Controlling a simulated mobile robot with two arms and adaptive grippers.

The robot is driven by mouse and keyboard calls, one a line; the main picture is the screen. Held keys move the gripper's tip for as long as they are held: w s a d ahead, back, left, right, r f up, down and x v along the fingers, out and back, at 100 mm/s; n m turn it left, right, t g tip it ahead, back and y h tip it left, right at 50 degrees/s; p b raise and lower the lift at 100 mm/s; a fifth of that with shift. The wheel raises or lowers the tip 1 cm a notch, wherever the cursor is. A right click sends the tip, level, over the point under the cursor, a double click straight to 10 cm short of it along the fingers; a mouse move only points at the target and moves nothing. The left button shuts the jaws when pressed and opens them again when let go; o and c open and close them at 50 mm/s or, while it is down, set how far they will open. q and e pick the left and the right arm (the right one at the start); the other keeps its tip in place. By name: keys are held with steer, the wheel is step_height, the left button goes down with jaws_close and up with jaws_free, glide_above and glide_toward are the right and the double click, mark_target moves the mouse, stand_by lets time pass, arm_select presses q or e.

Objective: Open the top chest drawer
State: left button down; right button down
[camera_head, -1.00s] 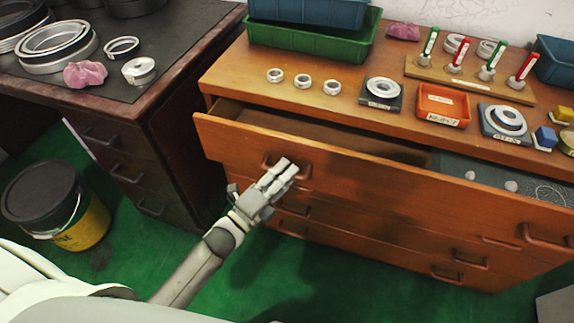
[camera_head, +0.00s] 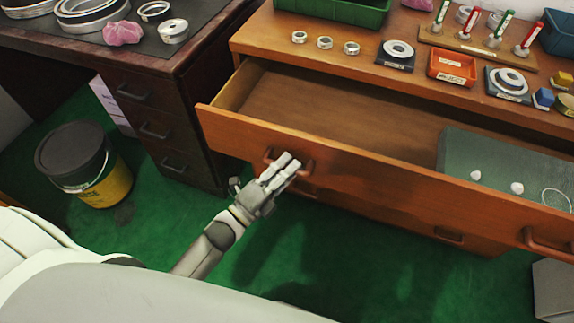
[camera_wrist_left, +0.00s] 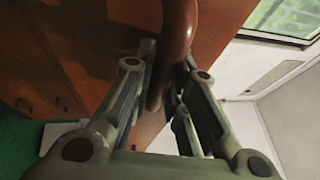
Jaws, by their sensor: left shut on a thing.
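The top drawer (camera_head: 350,167) of the wooden chest (camera_head: 258,46) is pulled well out, with its bare wooden floor showing. My left gripper (camera_head: 284,168) is at the left handle (camera_head: 268,156) on the drawer front. In the left wrist view the fingers (camera_wrist_left: 165,85) are closed around the curved handle (camera_wrist_left: 177,40). The drawer's right handle (camera_head: 547,243) is free. My right gripper is not in view.
A grey-green mat with small white items (camera_head: 500,180) lies in the drawer's right part. Small rings (camera_head: 324,42), an orange tray (camera_head: 452,67) and a green bin (camera_head: 335,10) stand on the chest top. A dark desk (camera_head: 165,90) and a yellow bucket (camera_head: 105,188) are at left. A grey box (camera_head: 553,290) stands at lower right.

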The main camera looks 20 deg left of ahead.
arm_select(q)
steer(key=c, duration=1.7)
jaws_free()
steer(key=v, duration=1.2)
